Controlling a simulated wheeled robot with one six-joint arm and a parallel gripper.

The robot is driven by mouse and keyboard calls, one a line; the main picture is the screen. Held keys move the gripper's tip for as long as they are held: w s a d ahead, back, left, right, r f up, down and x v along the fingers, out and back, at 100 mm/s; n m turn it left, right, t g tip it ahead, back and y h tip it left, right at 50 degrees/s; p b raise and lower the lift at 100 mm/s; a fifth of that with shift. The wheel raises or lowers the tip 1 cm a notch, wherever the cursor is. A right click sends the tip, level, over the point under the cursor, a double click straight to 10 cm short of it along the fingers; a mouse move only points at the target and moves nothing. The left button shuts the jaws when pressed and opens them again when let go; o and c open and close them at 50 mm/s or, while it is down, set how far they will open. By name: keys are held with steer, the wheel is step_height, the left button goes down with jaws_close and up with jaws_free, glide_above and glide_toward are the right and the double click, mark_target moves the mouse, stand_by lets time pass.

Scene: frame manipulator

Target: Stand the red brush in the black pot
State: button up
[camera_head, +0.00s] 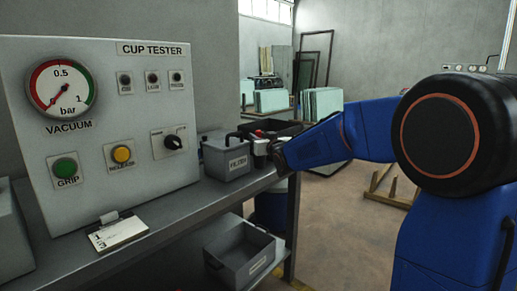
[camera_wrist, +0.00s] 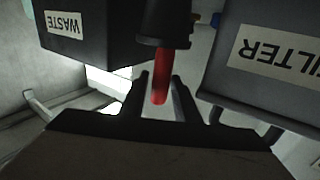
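In the wrist view, which sees the labels upside down, the black pot (camera_wrist: 165,22) is at the top middle. The red brush (camera_wrist: 160,80) sticks out of the pot's rim toward me, its lower part hidden inside. My gripper (camera_wrist: 161,76) has one finger on each side of the brush's free end, with a narrow gap showing beside it, so it looks open around the brush. In the head view, my gripper (camera_head: 262,147) is beside the grey filter box at the bench's far end, and the pot cannot be made out there.
The grey FILTER box (camera_wrist: 265,60) and the dark WASTE box (camera_wrist: 95,35) stand close on either side of the pot. A cup tester panel (camera_head: 110,110) stands on the bench (camera_head: 185,215). A grey crate (camera_head: 240,262) is on the lower shelf. Floor to the right is open.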

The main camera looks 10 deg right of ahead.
steer(key=shift+c, duration=0.6)
jaws_close()
steer(key=shift+r, duration=0.1)
